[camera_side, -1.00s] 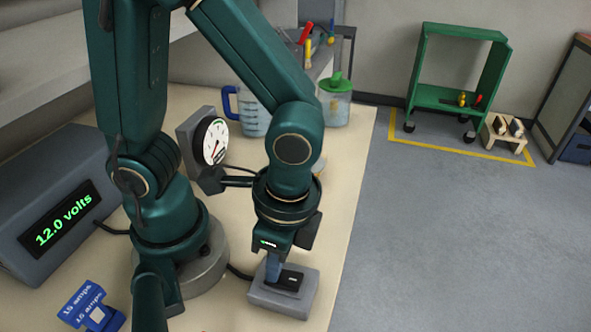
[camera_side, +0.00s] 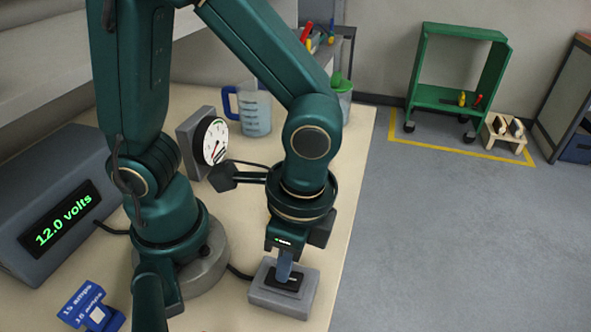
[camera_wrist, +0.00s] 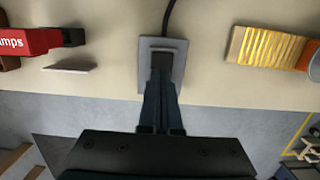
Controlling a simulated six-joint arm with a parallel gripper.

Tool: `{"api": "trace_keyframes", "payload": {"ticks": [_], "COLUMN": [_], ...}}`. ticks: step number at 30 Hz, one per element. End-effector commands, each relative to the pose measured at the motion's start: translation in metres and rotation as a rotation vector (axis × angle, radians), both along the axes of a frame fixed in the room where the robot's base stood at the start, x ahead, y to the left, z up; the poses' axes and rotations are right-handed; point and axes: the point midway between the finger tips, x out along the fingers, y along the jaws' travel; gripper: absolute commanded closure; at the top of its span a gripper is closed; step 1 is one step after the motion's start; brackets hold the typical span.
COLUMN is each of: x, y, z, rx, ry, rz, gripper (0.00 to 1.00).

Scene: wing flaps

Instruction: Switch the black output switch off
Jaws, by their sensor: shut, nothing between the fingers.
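The black output switch (camera_side: 294,281) sits on a grey box (camera_side: 280,301) near the table's front right edge. In the wrist view the switch (camera_wrist: 162,61) shows on its grey plate (camera_wrist: 147,60), just beyond my fingertips. My gripper (camera_side: 283,279) is shut and empty, pointing down over the switch. In the wrist view my gripper's blue fingers (camera_wrist: 160,82) lie together and cover the near part of the switch. I cannot tell whether the tips touch it, and the switch's position is too small to read.
A grey supply box (camera_side: 62,227) reads 12.0 volts at left. A dial gauge (camera_side: 214,141) and a measuring jug (camera_side: 254,112) stand behind my arm. Blue 15 amps parts (camera_side: 92,305) lie at front left. A yellow coil (camera_wrist: 268,47) is right of the switch in the wrist view.

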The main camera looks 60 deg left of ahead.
Motion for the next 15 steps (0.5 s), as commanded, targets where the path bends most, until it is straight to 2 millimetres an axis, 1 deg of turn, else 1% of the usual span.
{"api": "trace_keyframes", "payload": {"ticks": [5, 15], "x": [-0.001, -0.008], "y": [0.001, 0.008], "z": [0.025, 0.091], "rx": [-0.006, -0.006], "ry": [-0.007, -0.008], "rz": [0.001, 0.001], "gripper": [1.00, 1.00]}}
